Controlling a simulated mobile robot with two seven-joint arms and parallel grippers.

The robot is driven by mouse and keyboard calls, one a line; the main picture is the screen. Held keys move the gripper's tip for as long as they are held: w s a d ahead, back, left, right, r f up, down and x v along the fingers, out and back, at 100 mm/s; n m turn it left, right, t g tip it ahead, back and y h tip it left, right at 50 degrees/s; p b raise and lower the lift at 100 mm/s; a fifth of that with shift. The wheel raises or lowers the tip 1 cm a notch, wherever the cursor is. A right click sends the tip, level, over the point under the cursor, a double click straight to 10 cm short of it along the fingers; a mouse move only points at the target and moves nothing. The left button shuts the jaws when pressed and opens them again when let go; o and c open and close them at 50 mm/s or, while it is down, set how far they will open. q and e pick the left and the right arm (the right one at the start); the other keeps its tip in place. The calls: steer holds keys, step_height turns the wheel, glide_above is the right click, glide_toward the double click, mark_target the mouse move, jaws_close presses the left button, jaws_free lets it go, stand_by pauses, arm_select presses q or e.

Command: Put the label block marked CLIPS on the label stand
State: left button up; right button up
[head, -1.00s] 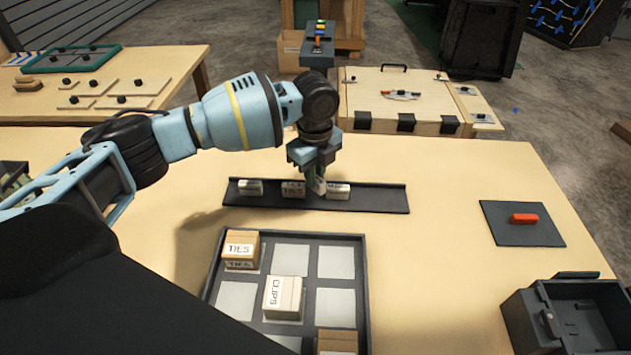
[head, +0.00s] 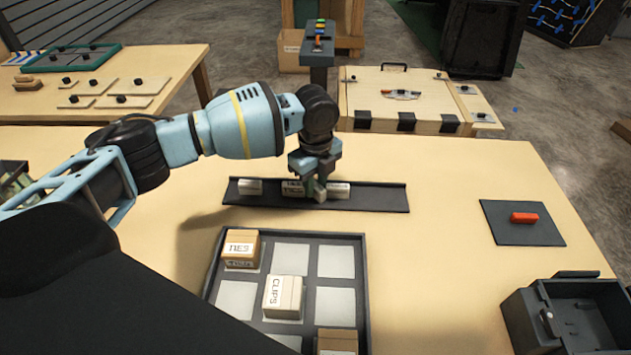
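Three small white label blocks sit on a long dark ledge (head: 375,197), which looks like the label stand: a left one (head: 250,187), a middle one (head: 293,188) and a right one (head: 338,190). Their lettering is too small to read surely. My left gripper (head: 320,191) points down at the ledge between the middle and right blocks, partly covering them. A pale piece shows at its fingertips; I cannot tell whether it is a held block or a finger. A box marked CLIPS (head: 284,297) stands in the tray. My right gripper is out of view.
A dark tray (head: 362,270) with pale squares holds the CLIPS box, a TIES box (head: 240,249) and another box (head: 337,342). A dark mat (head: 500,225) with a red piece (head: 524,218) and a dark bin (head: 570,318) are at right. The table between is clear.

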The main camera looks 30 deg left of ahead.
mark_target(316, 185)
arm_select(q)
step_height(316, 185, up, 12)
steer(key=shift+r+p, duration=0.15)
steer(key=shift+p, duration=0.15)
stand_by(0.4)
